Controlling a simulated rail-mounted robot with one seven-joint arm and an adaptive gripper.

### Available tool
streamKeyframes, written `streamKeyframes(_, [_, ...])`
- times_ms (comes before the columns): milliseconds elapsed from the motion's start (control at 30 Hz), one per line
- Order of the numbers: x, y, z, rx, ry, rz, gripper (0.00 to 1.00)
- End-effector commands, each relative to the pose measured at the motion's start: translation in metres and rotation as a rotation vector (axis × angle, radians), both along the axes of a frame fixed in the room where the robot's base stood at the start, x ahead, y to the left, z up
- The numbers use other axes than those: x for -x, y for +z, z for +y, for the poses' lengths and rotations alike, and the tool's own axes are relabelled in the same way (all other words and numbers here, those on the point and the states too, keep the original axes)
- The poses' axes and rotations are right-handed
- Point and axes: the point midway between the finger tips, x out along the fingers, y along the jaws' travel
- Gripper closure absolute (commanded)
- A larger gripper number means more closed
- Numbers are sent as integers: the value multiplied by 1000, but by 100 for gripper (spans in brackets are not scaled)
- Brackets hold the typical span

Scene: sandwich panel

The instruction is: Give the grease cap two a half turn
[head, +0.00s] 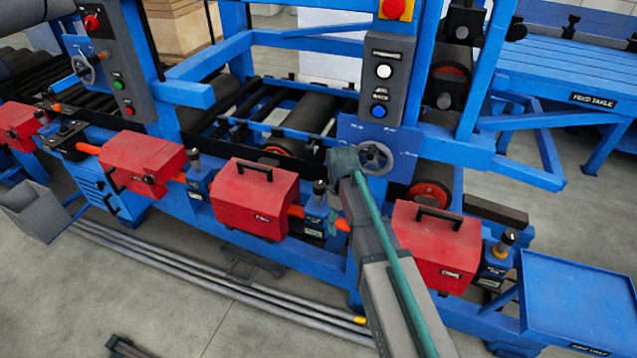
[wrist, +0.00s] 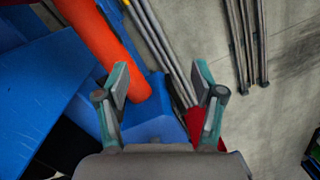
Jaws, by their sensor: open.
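Several dark, round-topped grease caps stand upright on blue blocks along the front rail in the head view. One cap (head: 193,155) is left of the middle red cover, one (head: 319,187) is right of it, and another (head: 508,237) is at the right. I cannot read which is number two. My arm reaches up from the bottom, its end just right of the middle cap; the fingers are not clear there. In the wrist view my gripper (wrist: 160,82) is open and empty, its two teal-padded fingers apart. No cap can be made out there.
Red covers with black handles, such as the middle one (head: 250,205) and the right one (head: 425,250), flank the caps. A handwheel (head: 374,158) is close behind my arm's end. Pipes (head: 200,275) lie on the floor.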

Motion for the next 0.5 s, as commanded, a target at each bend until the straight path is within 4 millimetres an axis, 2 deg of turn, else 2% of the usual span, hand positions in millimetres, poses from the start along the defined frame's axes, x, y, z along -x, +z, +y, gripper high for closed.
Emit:
streamKeyframes(33, [-23,32,11,-13,32,-24,32])
streamKeyframes(233, [-65,129,41,-51,154,-89,32])
streamKeyframes(300, [-73,155,49,-61,185,-106,32])
streamKeyframes(400, [-79,179,56,-70,218,-119,32])
streamKeyframes(500, [-81,191,59,-74,234,-128,32])
